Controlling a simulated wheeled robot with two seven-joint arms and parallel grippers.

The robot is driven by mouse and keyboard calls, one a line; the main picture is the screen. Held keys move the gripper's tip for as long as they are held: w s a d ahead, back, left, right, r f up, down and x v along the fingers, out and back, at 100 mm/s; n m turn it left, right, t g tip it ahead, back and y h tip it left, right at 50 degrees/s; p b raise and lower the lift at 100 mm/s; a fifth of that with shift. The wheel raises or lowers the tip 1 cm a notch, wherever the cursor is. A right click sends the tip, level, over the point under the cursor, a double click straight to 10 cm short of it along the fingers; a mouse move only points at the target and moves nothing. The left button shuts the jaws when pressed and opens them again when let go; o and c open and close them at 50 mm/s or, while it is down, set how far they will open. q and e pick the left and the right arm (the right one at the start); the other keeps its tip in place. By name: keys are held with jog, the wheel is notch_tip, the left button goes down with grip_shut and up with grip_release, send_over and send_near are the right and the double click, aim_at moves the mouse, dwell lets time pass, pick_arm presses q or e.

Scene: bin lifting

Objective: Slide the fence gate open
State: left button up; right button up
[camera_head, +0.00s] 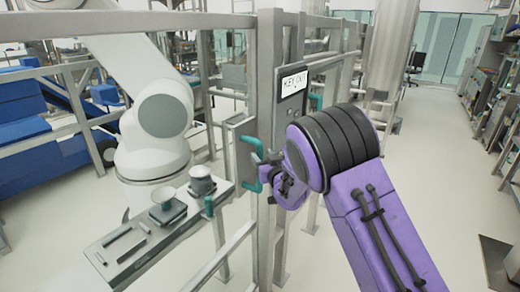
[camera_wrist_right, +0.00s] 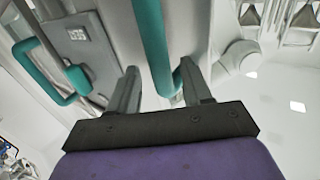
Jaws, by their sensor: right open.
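The grey metal fence gate (camera_head: 265,230) stands upright in the middle of the head view. A teal handle (camera_head: 247,166) is fixed to it below a dark lock box with a "KEY OUT" label (camera_head: 294,83). My purple right arm reaches in from the lower right, and my right gripper (camera_head: 264,165) is at this handle. In the right wrist view, the two fingers of the right gripper (camera_wrist_right: 160,88) are apart, with the teal handle (camera_wrist_right: 150,45) running between them. I cannot tell whether either finger touches it. My left gripper is not in view.
Behind the fence, a white robot arm (camera_head: 160,125) stands near a grey bench (camera_head: 125,250) with small fixtures. Blue equipment (camera_head: 45,150) is at the far left. Another teal handle (camera_wrist_right: 75,78) shows in the wrist view. Pale floor on the right (camera_head: 440,150) is open, with shelves beyond.

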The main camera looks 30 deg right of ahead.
jog(key=shift+w+d+p, duration=0.15)
jog(key=shift+w, duration=0.6)
jog(key=shift+w+d+p, duration=0.15)
jog(key=shift+w, duration=0.55)
grip_shut()
jog(key=shift+f, duration=0.15)
